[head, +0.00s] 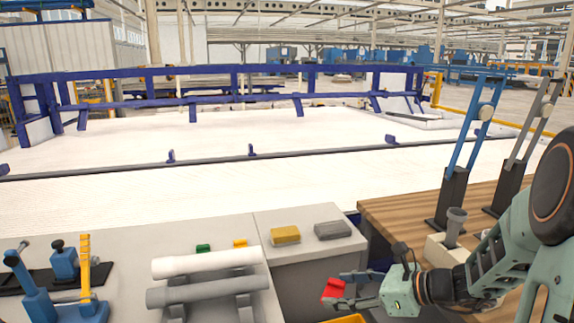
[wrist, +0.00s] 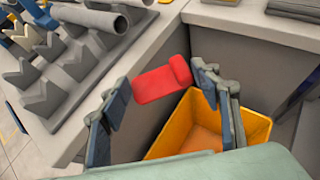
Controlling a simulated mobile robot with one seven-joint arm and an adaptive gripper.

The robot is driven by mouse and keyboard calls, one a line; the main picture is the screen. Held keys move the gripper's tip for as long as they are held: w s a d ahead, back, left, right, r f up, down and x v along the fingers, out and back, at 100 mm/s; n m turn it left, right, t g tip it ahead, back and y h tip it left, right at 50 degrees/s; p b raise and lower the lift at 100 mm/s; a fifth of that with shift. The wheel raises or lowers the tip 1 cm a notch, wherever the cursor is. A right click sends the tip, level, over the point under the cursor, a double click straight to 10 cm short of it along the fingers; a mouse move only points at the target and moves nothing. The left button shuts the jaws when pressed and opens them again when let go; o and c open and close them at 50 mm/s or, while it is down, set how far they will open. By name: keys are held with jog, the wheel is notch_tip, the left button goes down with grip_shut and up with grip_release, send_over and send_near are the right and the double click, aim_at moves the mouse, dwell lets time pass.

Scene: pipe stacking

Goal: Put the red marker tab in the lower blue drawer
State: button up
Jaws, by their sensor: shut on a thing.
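The red marker tab (head: 333,289) is between the fingers of my gripper (head: 342,289), at the lower middle of the head view. In the wrist view the red tab (wrist: 160,82) spans the gap between the two fingertips, and my gripper (wrist: 161,76) is shut on it. The tab is in the air beside the grey bench, near an open yellow bin (wrist: 258,125) that shows below it.
The grey bench (head: 210,232) carries grey pipes (head: 205,290) in a rack, small green (head: 203,248) and yellow (head: 240,243) tabs, and two blocks. A wooden table (head: 400,210) with levers (head: 475,130) stands at right. Blue tools (head: 65,262) are at left.

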jog(key=shift+s+d+r+p, duration=0.1)
jog(key=shift+s+d+p, duration=0.2)
jog(key=shift+d+p, duration=0.15)
notch_tip(320, 180, up, 14)
jog(key=p, duration=2.1)
jog(key=shift+r, duration=0.15)
jog(key=shift+w, duration=0.15)
